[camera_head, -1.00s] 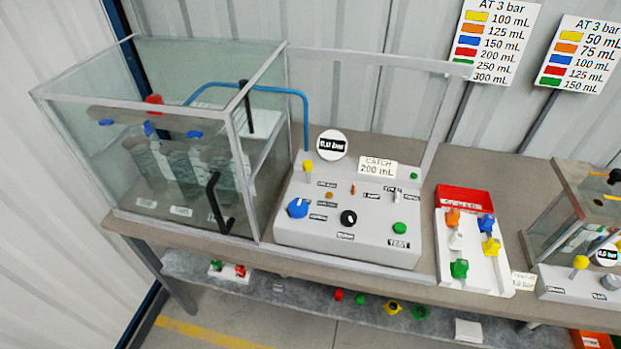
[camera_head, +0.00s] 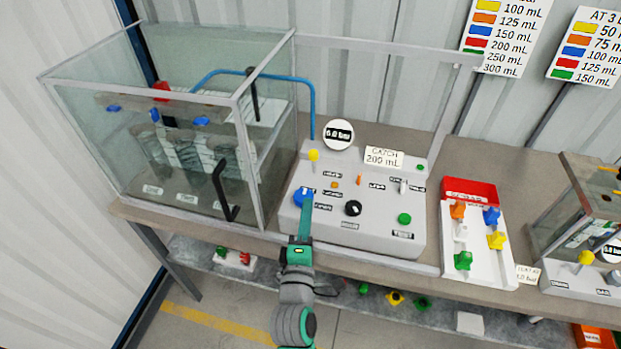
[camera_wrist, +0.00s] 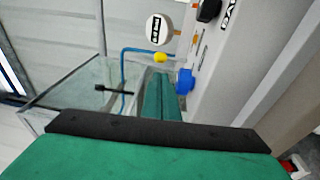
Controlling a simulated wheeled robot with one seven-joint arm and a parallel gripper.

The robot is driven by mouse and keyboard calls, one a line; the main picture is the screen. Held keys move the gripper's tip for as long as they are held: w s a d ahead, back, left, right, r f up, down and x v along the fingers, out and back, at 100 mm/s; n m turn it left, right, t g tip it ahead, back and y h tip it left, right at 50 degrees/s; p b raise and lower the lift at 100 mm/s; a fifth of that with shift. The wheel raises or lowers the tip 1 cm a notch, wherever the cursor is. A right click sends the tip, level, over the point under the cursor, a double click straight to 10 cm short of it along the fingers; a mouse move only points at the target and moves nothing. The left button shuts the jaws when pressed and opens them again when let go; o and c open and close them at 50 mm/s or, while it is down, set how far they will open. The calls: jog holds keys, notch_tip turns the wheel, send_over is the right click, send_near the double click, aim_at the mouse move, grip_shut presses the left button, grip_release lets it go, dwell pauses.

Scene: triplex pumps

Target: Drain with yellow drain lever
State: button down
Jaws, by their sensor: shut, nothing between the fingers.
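The yellow drain lever (camera_head: 313,156) stands up at the back left of the grey control panel (camera_head: 375,225), with a round yellow knob. In the wrist view the yellow knob (camera_wrist: 160,57) shows just beyond the fingertips. My gripper (camera_head: 307,202) is shut and empty, its fingers pointing up the picture beside the blue knob (camera_head: 300,197). It is apart from the yellow lever. In the wrist view the shut fingers (camera_wrist: 162,82) lie left of the blue knob (camera_wrist: 184,81). The round gauge (camera_head: 339,134) seems to read 0.0 bar.
A glass tank (camera_head: 155,195) with a black handle (camera_head: 222,190) stands left of the panel. A blue pipe (camera_head: 312,108) drops behind the panel. A "CATCH 200 mL" card (camera_head: 384,157) sits at the back. A white tray of coloured valves (camera_head: 478,255) lies to the right.

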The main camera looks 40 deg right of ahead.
aim_at(314, 159)
jog(key=x, duration=1.3)
jog(key=shift+w+d, duration=0.2)
jog(key=shift+w, duration=0.15)
jog(key=shift+d, duration=0.1)
